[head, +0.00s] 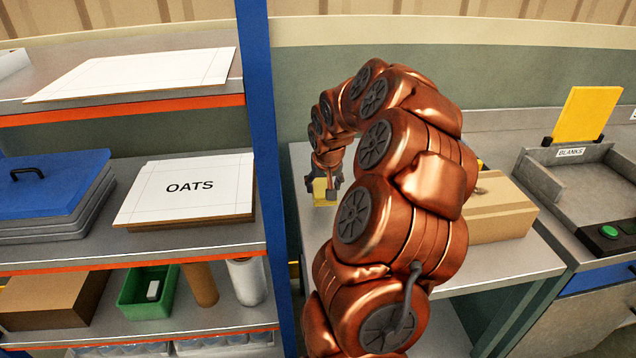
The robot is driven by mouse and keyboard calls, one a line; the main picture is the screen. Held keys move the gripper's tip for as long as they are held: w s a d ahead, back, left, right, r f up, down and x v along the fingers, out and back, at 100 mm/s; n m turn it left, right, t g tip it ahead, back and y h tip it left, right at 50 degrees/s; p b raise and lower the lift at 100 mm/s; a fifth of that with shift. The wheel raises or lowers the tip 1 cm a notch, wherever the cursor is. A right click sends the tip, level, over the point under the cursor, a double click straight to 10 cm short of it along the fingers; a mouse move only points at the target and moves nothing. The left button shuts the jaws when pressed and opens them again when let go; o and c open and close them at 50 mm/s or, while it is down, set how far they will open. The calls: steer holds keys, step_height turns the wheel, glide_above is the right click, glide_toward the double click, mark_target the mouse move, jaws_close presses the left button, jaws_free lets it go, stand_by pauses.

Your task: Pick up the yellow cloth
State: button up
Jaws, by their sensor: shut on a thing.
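The yellow cloth (321,192) shows as a small yellow patch on or just above the grey bench, left of my copper-coloured arm. My gripper (324,190) points down at the cloth and is shut on it. The gripper is small in the head view and partly covers the cloth. I cannot tell whether the cloth touches the bench top.
A grey bench (535,262) carries a cardboard box (500,208) behind my arm. A blue shelf post (265,130) stands left of the gripper. A BLANKS tray (590,180) is at right.

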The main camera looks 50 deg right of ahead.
steer(key=s+a+b, duration=0.1)
steer(key=s, duration=0.2)
steer(key=s+a, duration=0.1)
steer(key=s, duration=0.1)
steer(key=s+a+r+b, duration=0.1)
steer(key=s, duration=0.2)
steer(key=shift+s+a+b, duration=0.3)
steer(key=shift+a+b, duration=0.05)
steer(key=shift+f, duration=0.1)
